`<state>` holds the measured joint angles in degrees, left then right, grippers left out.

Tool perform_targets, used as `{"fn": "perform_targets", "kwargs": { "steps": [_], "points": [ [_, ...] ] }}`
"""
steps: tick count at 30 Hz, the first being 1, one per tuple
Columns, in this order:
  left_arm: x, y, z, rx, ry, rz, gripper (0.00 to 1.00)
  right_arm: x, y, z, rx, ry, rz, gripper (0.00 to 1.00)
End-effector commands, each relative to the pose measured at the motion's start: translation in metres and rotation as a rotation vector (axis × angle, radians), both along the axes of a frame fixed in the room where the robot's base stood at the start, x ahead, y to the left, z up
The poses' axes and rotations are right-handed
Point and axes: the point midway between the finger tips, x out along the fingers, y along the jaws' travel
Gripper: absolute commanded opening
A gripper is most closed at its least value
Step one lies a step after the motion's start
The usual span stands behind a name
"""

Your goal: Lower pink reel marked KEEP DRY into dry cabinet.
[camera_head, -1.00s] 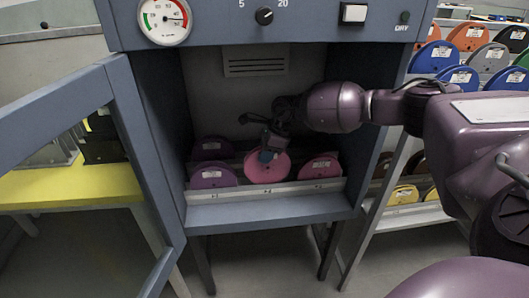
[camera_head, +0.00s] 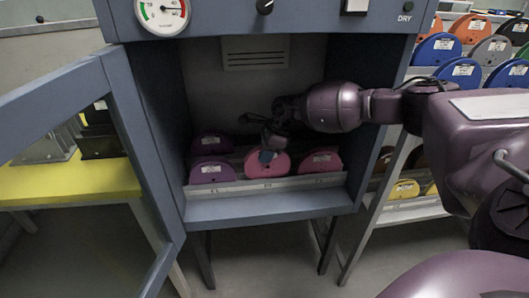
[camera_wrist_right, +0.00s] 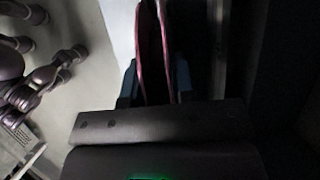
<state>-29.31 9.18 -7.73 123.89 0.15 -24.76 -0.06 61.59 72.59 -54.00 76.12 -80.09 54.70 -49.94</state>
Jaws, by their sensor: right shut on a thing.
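The pink reel (camera_head: 281,165) stands upright in the middle of the front row inside the dry cabinet (camera_head: 262,210). Its lower edge is hidden behind the pale front rail (camera_head: 240,188). Any KEEP DRY marking on it is not readable. My right gripper (camera_head: 267,156) reaches in from the right and is shut on the reel's upper part. In the right wrist view the reel (camera_wrist_right: 153,60) shows edge-on between blue fingertips. My left gripper is not in view.
A purple reel (camera_head: 212,173) stands left of the held reel, another purple reel (camera_head: 211,143) behind it. A second pink reel (camera_head: 322,162) stands at right. The cabinet door (camera_head: 125,130) is open at left. A reel rack (camera_head: 400,205) stands right of the cabinet.

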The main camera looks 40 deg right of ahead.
Motion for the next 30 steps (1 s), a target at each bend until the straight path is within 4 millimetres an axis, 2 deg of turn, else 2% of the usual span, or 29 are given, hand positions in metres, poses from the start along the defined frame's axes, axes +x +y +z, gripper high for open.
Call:
{"fn": "perform_targets", "kwargs": {
  "steps": [8, 30],
  "points": [
    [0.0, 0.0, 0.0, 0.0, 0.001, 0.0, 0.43, 0.0, 0.0, 0.0, 0.0, -0.001, 0.0, 0.0],
    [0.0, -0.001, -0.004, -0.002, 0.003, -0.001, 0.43, 0.0, 0.0, -0.018, 0.0, 0.0, 0.0, 0.0]
  ]
}}
